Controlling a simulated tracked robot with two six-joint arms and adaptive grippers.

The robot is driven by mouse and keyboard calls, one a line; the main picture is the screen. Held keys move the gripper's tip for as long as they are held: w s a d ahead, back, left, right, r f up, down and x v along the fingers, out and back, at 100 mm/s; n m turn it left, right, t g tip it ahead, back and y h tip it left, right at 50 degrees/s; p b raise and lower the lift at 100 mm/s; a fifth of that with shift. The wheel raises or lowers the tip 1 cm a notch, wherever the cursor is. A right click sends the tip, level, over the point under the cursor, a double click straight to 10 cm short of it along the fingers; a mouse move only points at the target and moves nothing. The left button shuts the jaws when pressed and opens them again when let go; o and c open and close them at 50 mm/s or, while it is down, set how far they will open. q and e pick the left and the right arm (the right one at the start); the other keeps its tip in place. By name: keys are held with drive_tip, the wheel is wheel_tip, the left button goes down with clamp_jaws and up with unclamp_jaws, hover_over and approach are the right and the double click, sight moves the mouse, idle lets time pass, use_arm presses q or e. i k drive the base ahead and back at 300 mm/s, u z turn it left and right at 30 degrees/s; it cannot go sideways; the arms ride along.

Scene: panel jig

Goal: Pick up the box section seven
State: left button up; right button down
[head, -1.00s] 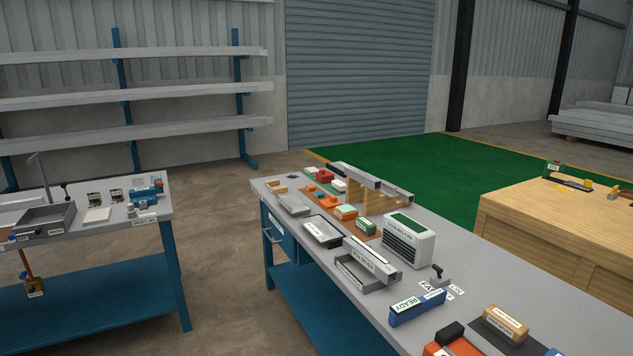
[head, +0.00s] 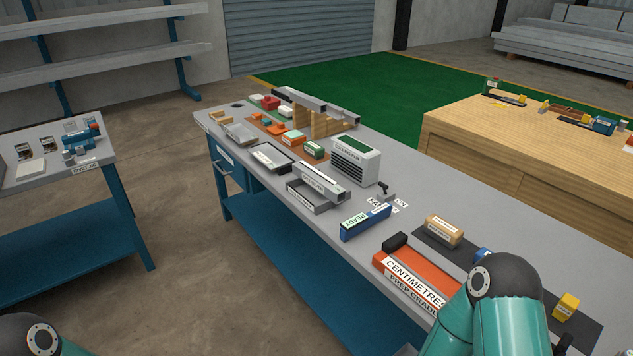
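I cannot read the words "box section seven" on any part. A grey bar with a white label (head: 319,178) lies along a grey tray (head: 312,199) on the long bench; its lettering is too small to read. Farther back, grey box-shaped bars (head: 303,97) rest on upright wooden blocks (head: 322,122). Neither gripper shows. Only a teal and black part of my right arm shows at the lower right, and a black and teal part of my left arm at the lower left corner.
A smaller bench (head: 95,165) stands left, with bare floor between. A wooden bench (head: 520,150) stands right.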

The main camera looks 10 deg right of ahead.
sight(320, 182)
drive_tip(key=k, duration=1.3)
drive_tip(key=u, duration=0.45)
drive_tip(key=i, duration=1.15)
drive_tip(key=u, duration=0.4)
drive_tip(key=i, duration=1.35)
drive_tip(key=z, duration=0.8)
drive_tip(key=i, duration=0.65)
drive_tip(key=z, duration=0.35)
drive_tip(key=k, duration=0.85)
drive_tip(key=z, duration=0.2)
